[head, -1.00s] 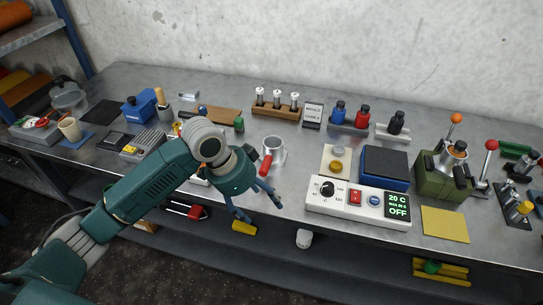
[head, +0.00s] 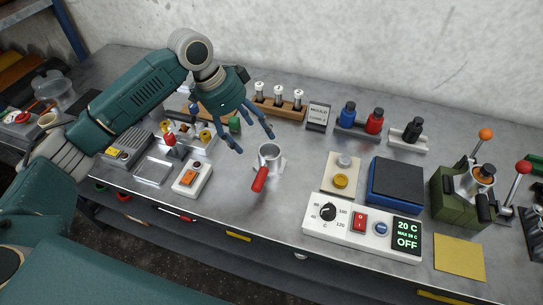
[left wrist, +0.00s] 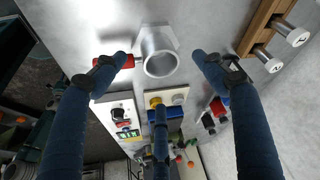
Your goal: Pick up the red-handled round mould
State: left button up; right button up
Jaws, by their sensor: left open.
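The round mould (head: 270,156) is a grey metal cylinder with an open top, standing upright on the bench. Its red handle (head: 260,179) points toward the bench's front edge. My left gripper (head: 252,143) is open and empty, above and just left of the mould, with its fingers pointing down. In the left wrist view the mould (left wrist: 159,52) lies between the spread fingers, apart from them, and its red handle (left wrist: 124,60) is beside the left finger, partly hidden by it. My right gripper is not in view.
A wooden rack (head: 279,105) with metal cylinders stands behind the mould. A white control box (head: 361,230) reading OFF and a small white switch box (head: 193,179) flank it at the front. A beige plate (head: 342,176) stands to its right. Bare bench surrounds the mould.

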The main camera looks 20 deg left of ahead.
aim_at(267, 152)
pick_arm(q)
jog(key=x, duration=0.3)
jog(key=p+x, duration=0.1)
jog(key=shift+s+d+f, duration=0.25)
jog(key=shift+d+f, duration=0.05)
jog(key=p+x, duration=0.1)
jog(key=x, duration=0.4)
jog(key=shift+w+d+r+p, duration=0.1)
jog(key=shift+w+p, duration=0.15)
jog(key=shift+p, duration=0.15)
jog(key=c, duration=1.5)
jog(key=shift+c, duration=0.8)
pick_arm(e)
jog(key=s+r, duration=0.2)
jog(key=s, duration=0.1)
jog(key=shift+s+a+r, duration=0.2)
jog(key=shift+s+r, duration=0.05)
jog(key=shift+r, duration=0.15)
pick_arm(q)
jog(key=shift+r, duration=0.15)
